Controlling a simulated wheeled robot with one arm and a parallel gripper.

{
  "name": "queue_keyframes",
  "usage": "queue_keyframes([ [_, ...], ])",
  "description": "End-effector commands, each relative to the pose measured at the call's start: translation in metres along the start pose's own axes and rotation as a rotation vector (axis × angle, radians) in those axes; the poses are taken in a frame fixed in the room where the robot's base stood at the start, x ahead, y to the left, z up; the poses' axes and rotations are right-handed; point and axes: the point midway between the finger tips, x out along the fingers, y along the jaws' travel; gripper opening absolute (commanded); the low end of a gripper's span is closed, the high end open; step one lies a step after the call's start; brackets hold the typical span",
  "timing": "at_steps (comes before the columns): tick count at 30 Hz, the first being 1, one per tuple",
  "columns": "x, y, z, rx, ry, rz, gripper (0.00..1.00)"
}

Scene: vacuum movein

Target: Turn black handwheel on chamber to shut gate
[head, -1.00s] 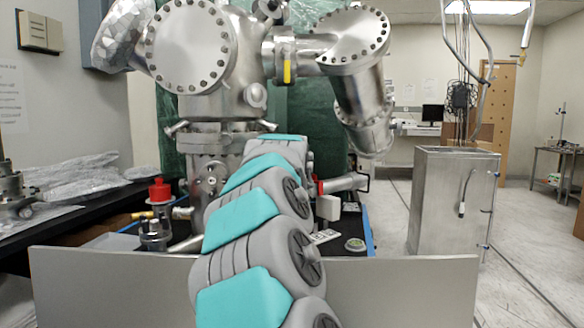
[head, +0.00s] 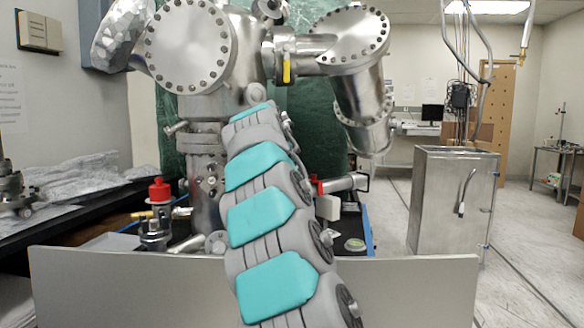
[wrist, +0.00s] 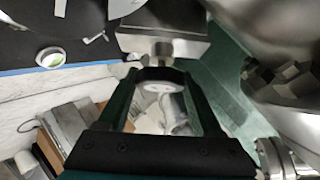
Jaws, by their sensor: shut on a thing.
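The black handwheel (wrist: 160,74) shows in the wrist view as a dark rim with a pale face, on a short stem from a grey metal block (wrist: 180,45). My gripper (wrist: 164,84) has one dark finger on each side of the wheel and is shut on it. The fingers partly cover the rim, so its turn angle cannot be read. The steel chamber (head: 190,48) stands upright in the head view. My gripper and the handwheel are hidden there behind my arm. The gate itself cannot be made out.
A red-capped fitting (head: 160,190) stands left of my arm. A red-ended valve (head: 340,183) is close on its right. A grey panel (head: 130,290) crosses the front. A steel cabinet (head: 430,205) stands at right, with open floor around it.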

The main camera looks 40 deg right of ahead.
Motion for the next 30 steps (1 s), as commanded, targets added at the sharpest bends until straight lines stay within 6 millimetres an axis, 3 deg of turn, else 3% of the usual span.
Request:
queue_keyframes([
  [13, 0.0017, 0.0023, 0.0002, 0.005, 0.0, 0.01, 0.11],
  [14, 0.0017, 0.0023, 0.0002, 0.005, -0.001, 0.01, 0.69],
  [21, 0.0009, 0.0012, 0.0003, 0.004, 0.0, 0.007, 0.96],
  [30, -0.0011, 0.0006, 0.0007, 0.004, -0.001, 0.005, 0.96],
])
